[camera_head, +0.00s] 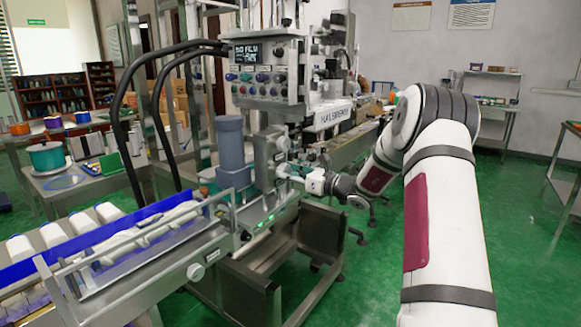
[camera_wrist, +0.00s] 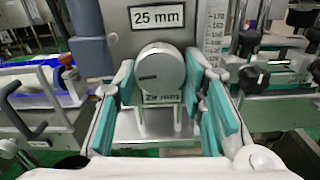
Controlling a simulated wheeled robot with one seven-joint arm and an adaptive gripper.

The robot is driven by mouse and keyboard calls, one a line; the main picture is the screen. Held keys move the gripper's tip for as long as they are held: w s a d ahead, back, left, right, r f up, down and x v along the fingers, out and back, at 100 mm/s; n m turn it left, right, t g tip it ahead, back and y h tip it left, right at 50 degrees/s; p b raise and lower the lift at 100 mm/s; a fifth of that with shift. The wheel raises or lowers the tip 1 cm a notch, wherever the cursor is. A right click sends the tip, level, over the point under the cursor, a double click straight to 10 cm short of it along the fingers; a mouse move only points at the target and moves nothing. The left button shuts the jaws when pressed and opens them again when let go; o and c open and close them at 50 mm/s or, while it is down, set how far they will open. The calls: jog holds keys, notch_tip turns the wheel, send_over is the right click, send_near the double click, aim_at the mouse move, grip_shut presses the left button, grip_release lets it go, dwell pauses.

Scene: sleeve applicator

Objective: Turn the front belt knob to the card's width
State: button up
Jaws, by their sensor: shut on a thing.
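The round silver knob (camera_wrist: 160,70) sits on the grey machine face in the wrist view, with a dark mark on its face pointing left. A white card (camera_wrist: 157,17) above it reads "25 mm". A smaller label (camera_wrist: 163,98) just below the knob ends in "mm"; its number is hard to read. My gripper (camera_wrist: 158,84) has its teal-padded fingers on the left and right sides of the knob, shut on it. In the head view my gripper (camera_head: 287,172) reaches the machine's front from the right; the knob is too small to tell there.
A vertical scale (camera_wrist: 214,32) stands right of the knob. A black knob (camera_wrist: 254,77) on a bracket is farther right. In the head view, a control panel (camera_head: 264,72) is above, and a conveyor with a blue rail (camera_head: 88,238) and white bottles runs at lower left.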

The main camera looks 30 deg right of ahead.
jog(key=shift+s+f+m+p, duration=0.1)
jog(key=shift+f+m+p, duration=0.05)
jog(key=shift+m+p, duration=0.4)
jog(key=shift+m, duration=0.25)
jog(key=o, duration=1.1)
jog(key=shift+o, duration=0.3)
jog(key=v, duration=1.2)
